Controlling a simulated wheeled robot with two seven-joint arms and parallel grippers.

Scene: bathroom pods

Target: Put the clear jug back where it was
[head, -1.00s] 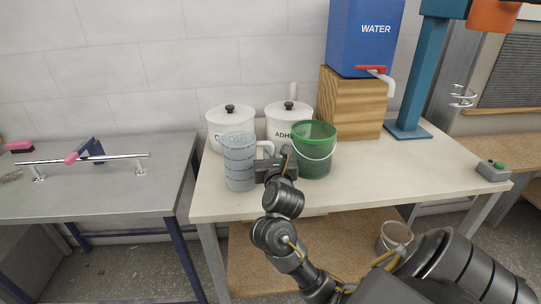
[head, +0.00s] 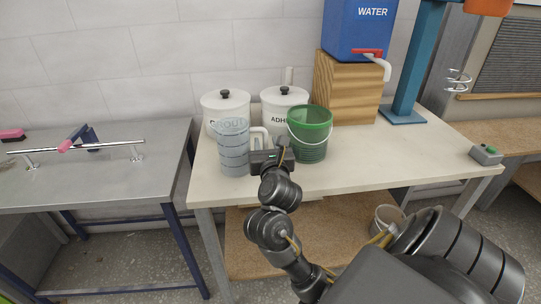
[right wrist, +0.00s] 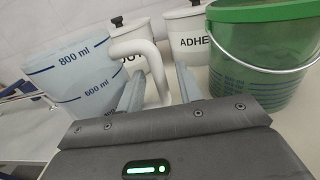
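The clear jug (head: 234,150), bluish with dark measuring marks, stands upright on the cream table, left of the green bucket. Its white handle (right wrist: 150,62) points right in the head view. My right gripper (head: 268,155) is at the handle side of the jug. In the right wrist view its two fingers (right wrist: 160,85) stand apart, one on each side of the handle, with narrow gaps showing. Whether the tips touch the handle is hard to tell. My left gripper is not in view.
The green bucket (head: 309,140) stands close right of my right gripper. Two white lidded canisters (head: 225,105) (head: 284,108) stand behind. A blue water tank (head: 358,28) sits on a wooden block (head: 345,92). The table's front right (head: 385,160) is clear. A steel table (head: 90,180) stands left.

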